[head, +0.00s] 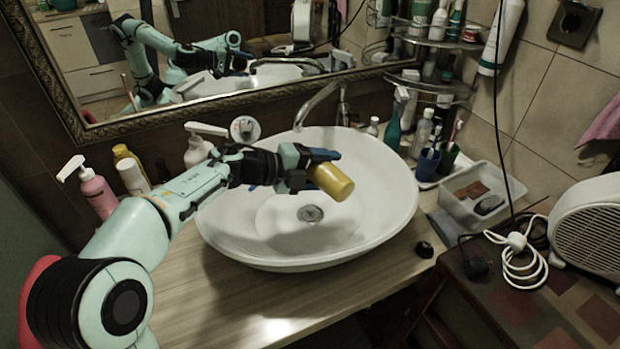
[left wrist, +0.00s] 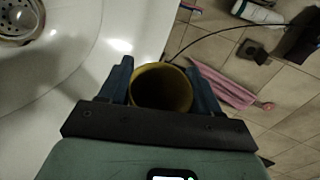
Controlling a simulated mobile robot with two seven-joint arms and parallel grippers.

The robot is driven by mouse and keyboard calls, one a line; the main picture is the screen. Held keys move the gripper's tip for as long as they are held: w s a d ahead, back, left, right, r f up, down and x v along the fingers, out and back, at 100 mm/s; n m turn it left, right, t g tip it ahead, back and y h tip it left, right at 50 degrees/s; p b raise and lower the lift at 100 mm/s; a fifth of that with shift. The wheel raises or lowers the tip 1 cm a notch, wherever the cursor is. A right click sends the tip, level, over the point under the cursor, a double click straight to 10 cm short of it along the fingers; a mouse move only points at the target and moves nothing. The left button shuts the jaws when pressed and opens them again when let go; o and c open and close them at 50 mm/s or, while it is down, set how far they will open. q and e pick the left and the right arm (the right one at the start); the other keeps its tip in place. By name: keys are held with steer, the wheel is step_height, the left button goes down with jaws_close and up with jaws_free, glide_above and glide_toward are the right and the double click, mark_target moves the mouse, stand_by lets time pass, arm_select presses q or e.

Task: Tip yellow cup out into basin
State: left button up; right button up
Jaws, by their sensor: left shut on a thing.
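The yellow cup (head: 331,182) is held in my left gripper (head: 322,166), above the white basin (head: 385,190). The cup is tilted well over in the head view, near the basin's drain (head: 310,214). In the left wrist view the yellow cup (left wrist: 161,88) sits between the two dark fingers of my left gripper (left wrist: 162,85). A round dark opening of the cup faces that camera, and I cannot make out anything inside it. The drain (left wrist: 18,20) shows at the upper left there. My right gripper is not in view.
A curved faucet (head: 318,105) stands behind the basin. Soap bottles (head: 97,190) stand at the left. Bottles, a blue cup (head: 428,164) and a clear plastic box (head: 478,192) stand at the right. A mirror (head: 230,50) hangs behind. The wooden counter (head: 230,300) in front is clear.

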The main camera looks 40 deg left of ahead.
arm_select(q)
steer(key=shift+w+a+r+n+h+p, duration=0.1)
steer(key=shift+a+n+h+p, duration=0.3)
steer(key=shift+n+p, duration=0.7)
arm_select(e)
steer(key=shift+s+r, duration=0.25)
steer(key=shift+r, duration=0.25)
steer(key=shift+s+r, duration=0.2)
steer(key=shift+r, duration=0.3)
arm_select(q)
steer(key=shift+a+n+t+h+p, duration=0.25)
steer(key=shift+n+t+h+p, duration=0.15)
steer(key=shift+n+h+p, duration=0.5)
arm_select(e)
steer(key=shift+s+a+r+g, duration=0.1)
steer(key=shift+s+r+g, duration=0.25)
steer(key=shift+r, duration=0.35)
arm_select(q)
steer(key=shift+w+a+n+t+h+p, duration=0.1)
steer(key=shift+a+n+t+h+p, duration=0.25)
steer(key=shift+n+p, duration=0.5)
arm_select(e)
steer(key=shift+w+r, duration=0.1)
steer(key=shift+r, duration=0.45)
